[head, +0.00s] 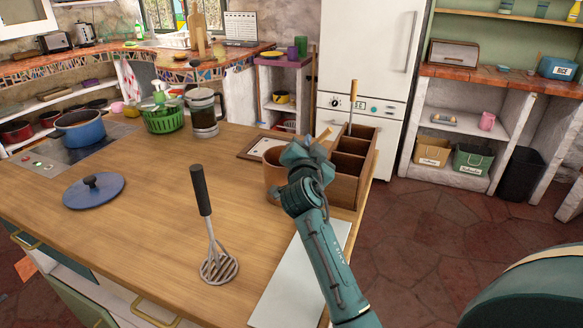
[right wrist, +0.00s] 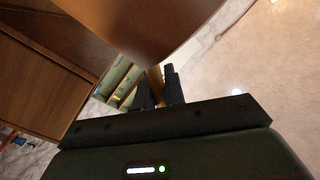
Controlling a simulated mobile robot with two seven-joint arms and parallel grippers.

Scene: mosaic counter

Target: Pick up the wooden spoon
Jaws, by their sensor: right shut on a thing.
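My right gripper (head: 312,150) is beside the brown round pot (head: 272,172) on the wooden counter, and its arm covers part of the pot. A light wooden tip, which looks like part of the wooden spoon (head: 325,134), sticks out just behind the gripper. In the right wrist view, the fingers (right wrist: 158,88) are shut on a thin wooden piece between them, seen as the spoon (right wrist: 155,84). A large brown curved surface fills the top of that view. The rest of the spoon is hidden. My left gripper is not in view.
A wooden divided box (head: 350,160) with an upright tool (head: 352,98) stands just behind the gripper. A pale board (head: 290,285) lies near the front edge. Much of the counter middle is clear.

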